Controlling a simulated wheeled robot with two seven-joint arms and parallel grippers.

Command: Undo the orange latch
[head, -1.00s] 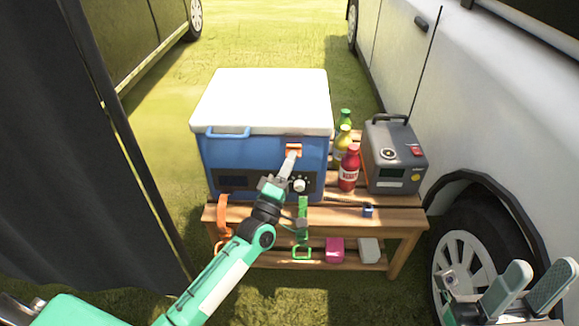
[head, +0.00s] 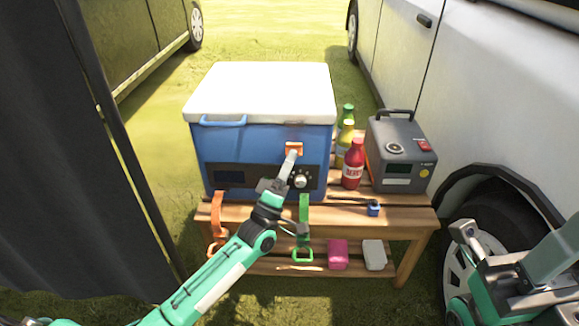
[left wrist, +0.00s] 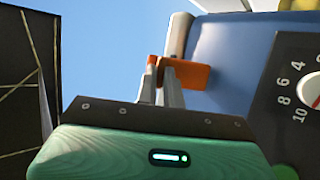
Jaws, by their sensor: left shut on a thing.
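The lid lies closed on the cooler. My left gripper (head: 293,156) reaches up to the latch and is shut on it. In the left wrist view the fingertips (left wrist: 163,68) pinch the orange latch (left wrist: 192,75) near its left end. Whether the latch has come loose from the lid I cannot tell. My right gripper (head: 545,255) is at the lower right, cut by the frame edge and away from the cooler; its jaw opening is unclear.
The cooler stands on a wooden bench (head: 410,218). Bottles (head: 353,165) and a grey power box (head: 400,150) stand right of it. An orange strap (head: 217,215) and a green strap (head: 304,208) hang at the front. A white van (head: 490,110) is close on the right.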

